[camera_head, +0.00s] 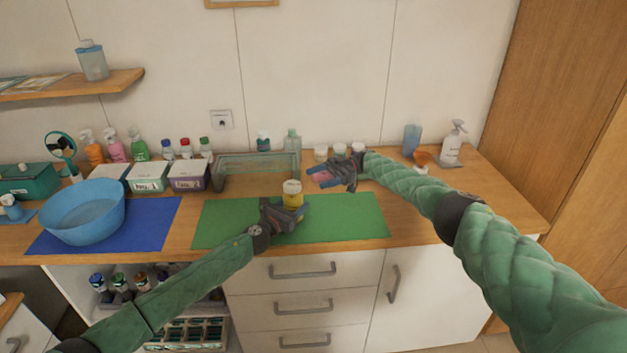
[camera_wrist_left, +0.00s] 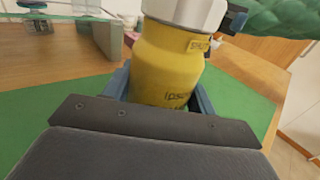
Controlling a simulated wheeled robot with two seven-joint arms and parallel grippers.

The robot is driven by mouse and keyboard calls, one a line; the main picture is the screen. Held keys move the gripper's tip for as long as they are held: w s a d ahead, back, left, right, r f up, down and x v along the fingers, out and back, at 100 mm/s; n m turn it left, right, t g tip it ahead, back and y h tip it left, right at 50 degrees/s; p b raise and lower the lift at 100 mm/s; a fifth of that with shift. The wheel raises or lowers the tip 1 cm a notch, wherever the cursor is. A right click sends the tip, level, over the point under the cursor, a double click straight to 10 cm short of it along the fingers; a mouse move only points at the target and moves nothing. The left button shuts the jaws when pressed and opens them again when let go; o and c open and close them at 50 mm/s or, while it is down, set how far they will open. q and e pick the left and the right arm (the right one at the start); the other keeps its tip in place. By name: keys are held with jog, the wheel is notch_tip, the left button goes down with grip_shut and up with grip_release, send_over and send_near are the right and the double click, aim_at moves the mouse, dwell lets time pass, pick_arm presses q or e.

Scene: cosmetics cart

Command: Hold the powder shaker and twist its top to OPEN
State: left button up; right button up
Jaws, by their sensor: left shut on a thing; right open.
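The powder shaker (camera_head: 292,196) has a yellow body and a pale top. It stands upright over the green mat (camera_head: 350,217). My left gripper (camera_head: 284,215) is shut around its body from the front; the left wrist view shows the yellow body (camera_wrist_left: 168,65) between the fingers and the pale top (camera_wrist_left: 187,12) above. I cannot tell whether the base touches the mat. My right gripper (camera_head: 320,177) is open, to the right of the shaker's top, with its fingers pointing left. In the head view it looks apart from the top.
A blue bowl (camera_head: 83,212) sits on a blue mat (camera_head: 160,225) at the left. Labelled boxes (camera_head: 149,179) stand between them. A spray bottle (camera_head: 452,143) stands at the right.

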dwell(0.4)
pick_arm(q)
jog(key=o, duration=1.1)
